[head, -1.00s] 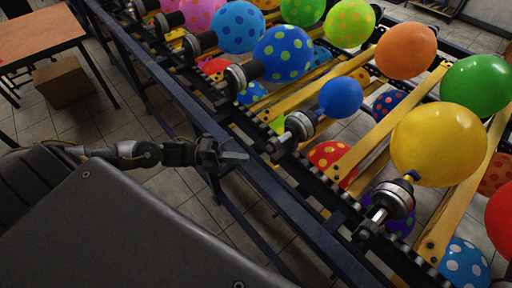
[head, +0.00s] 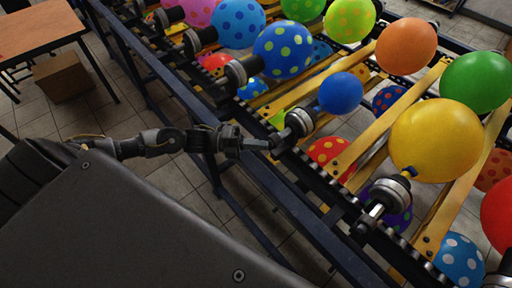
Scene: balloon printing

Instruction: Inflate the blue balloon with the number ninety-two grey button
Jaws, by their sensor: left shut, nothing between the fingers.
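The plain blue balloon (head: 340,93) is small and sits on a metal nozzle (head: 298,123) at the machine's near edge. My left gripper (head: 262,144) is shut and empty. Its tip is close to the near end of that nozzle; I cannot tell whether it touches. A number on a grey button is not readable, and the button may be hidden behind the gripper. My right gripper is not in view.
A large yellow balloon (head: 437,140) on its nozzle stands to the right. A blue spotted balloon (head: 283,50) is to the left. A dark blue rail (head: 262,178) runs along the machine front. A wooden table (head: 38,30) and a cardboard box (head: 62,78) are at far left.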

